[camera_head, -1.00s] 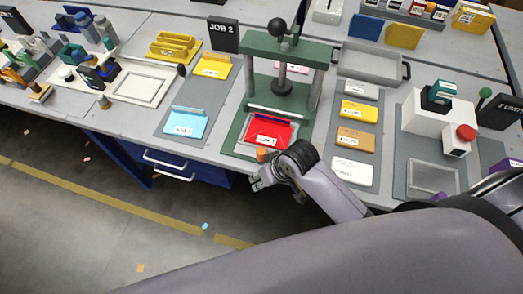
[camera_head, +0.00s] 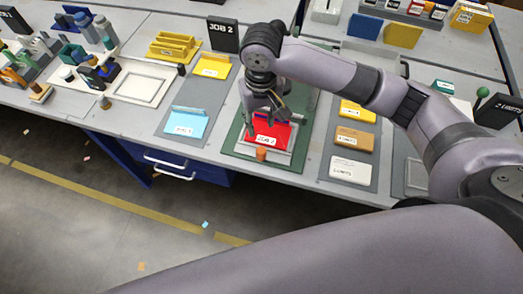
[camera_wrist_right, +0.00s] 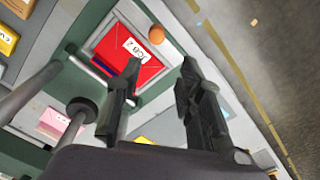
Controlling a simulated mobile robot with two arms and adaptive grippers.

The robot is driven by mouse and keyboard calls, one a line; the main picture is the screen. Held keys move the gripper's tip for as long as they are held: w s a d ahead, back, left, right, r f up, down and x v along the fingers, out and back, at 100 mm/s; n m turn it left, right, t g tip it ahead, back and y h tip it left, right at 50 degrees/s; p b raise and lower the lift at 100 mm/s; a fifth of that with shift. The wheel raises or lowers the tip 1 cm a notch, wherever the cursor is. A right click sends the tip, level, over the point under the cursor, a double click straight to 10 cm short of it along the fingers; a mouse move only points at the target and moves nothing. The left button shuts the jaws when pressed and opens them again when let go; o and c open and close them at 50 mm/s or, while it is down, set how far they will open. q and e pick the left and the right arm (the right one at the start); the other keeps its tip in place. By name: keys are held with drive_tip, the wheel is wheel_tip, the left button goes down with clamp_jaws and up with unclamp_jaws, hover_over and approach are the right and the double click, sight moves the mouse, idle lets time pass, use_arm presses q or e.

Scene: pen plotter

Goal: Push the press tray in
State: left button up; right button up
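The press tray (camera_head: 284,155) is a pale metal tray at the front of the green press base (camera_head: 237,140). A red folder-like piece (camera_head: 272,137) labelled "JOB 2" lies in it, and an orange knob (camera_head: 262,155) is at its front edge. In the right wrist view the red piece (camera_wrist_right: 115,55) and the knob (camera_wrist_right: 156,34) show clearly. My right gripper (camera_head: 266,116) is above the rear part of the red piece; its two fingers (camera_wrist_right: 160,70) are apart with nothing between them. My arm hides most of the press frame in the head view. My left gripper is not in view.
The press posts (camera_wrist_right: 30,92) and plunger (camera_wrist_right: 80,110) stand close to my right gripper. A blue folder (camera_head: 186,122) lies left of the press. Labelled packs (camera_head: 352,170) lie to the right. The "JOB 2" sign (camera_head: 223,34) stands behind.

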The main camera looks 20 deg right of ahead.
sight(262, 150)
drive_tip(key=f+p, duration=0.2)
drive_tip(key=f, duration=1.5)
drive_tip(key=shift+d, duration=0.2)
drive_tip(key=shift+c, duration=0.5)
clamp_jaws()
drive_tip(key=shift+w, duration=0.15)
